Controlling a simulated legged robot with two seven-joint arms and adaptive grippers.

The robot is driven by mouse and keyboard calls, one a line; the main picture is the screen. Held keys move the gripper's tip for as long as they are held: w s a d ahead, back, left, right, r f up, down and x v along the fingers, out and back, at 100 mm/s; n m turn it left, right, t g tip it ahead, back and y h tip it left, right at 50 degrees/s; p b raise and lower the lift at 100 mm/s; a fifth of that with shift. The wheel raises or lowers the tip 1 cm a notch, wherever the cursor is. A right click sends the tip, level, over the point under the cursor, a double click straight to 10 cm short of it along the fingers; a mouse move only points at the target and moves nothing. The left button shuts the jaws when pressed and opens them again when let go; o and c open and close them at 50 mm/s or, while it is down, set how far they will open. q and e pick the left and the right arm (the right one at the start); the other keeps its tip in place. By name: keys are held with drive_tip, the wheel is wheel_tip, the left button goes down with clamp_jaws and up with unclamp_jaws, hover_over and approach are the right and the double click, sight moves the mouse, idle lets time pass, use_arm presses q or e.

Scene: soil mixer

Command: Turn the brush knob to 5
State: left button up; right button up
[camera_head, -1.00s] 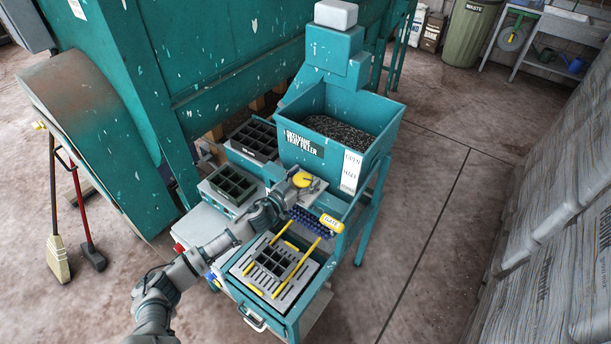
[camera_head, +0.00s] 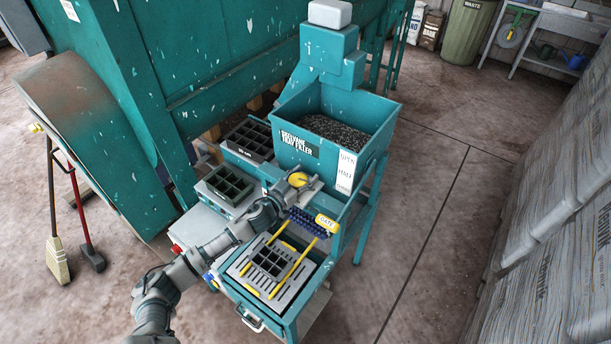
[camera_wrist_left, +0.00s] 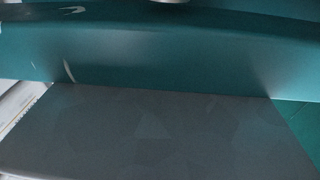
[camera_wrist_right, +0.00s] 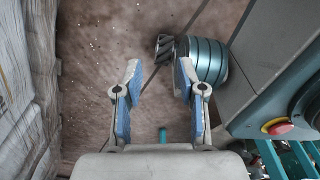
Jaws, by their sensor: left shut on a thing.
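The yellow knob (camera_head: 298,179) sits on the front of the teal tray filler, below the hopper. My left gripper (camera_head: 304,185) is at the knob, shut on it; the hand hides part of it and its scale, so I cannot read the setting. The left wrist view shows only a close teal panel (camera_wrist_left: 160,55) and a grey surface (camera_wrist_left: 160,130); no fingers or knob show there. My right gripper (camera_wrist_right: 155,95) shows in the right wrist view, open and empty, above the bare floor.
Below is a slotted tray bed with yellow rails (camera_head: 287,279). The soil hopper (camera_head: 299,145) stands above. Open floor (camera_head: 430,230) lies to the right.

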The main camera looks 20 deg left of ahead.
use_arm(q)
drive_tip(key=shift+s+f, duration=0.1)
drive_tip(key=shift+f, duration=0.05)
idle(0.3)
idle(0.4)
drive_tip(key=o, duration=1)
drive_tip(key=shift+s+a+r, duration=0.2)
drive_tip(key=shift+s+a, duration=0.05)
drive_tip(key=shift+s+a+f, duration=0.1)
drive_tip(key=shift+f, duration=0.1)
drive_tip(key=v, duration=1.1)
drive_tip(key=shift+s+a+r, duration=0.1)
drive_tip(key=shift+s+a, duration=0.05)
drive_tip(key=shift+s, duration=0.25)
drive_tip(key=shift+w, duration=0.1)
